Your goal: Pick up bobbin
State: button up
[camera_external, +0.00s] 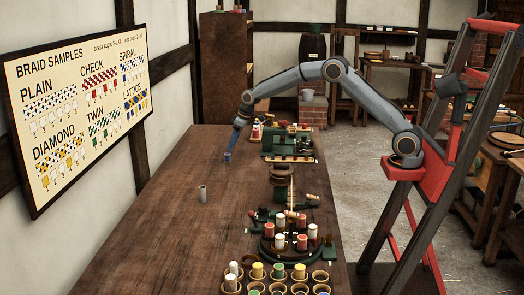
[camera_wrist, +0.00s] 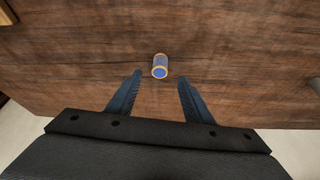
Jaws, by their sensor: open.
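A small upright cylinder, a bobbin (camera_wrist: 160,66) with a blue end and a pale yellowish rim, stands on the wooden table in the wrist view. It lies ahead of the gap between my fingers and apart from them. In the external view a small grey cylinder (camera_external: 202,193) stands alone on the table; I cannot tell for sure that it is the same one. My gripper (camera_external: 227,157) points down over the table, up and right of that cylinder in the picture. Its two dark blue fingers (camera_wrist: 153,95) are apart with nothing between them in the wrist view.
The wooden table (camera_external: 150,235) is clear around the cylinder. Along its right side stand a green device (camera_external: 289,143), a round stand (camera_external: 287,252) with several bobbins, and several cups (camera_external: 320,276) at the front. A sample board (camera_external: 85,100) hangs on the left wall.

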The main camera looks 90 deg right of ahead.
aim_at(227, 155)
jog(key=shift+p+x, duration=0.85)
jog(key=shift+x, duration=3)
jog(key=shift+w, duration=0.1)
jog(key=shift+r, duration=0.1)
jog(key=c, duration=1.1)
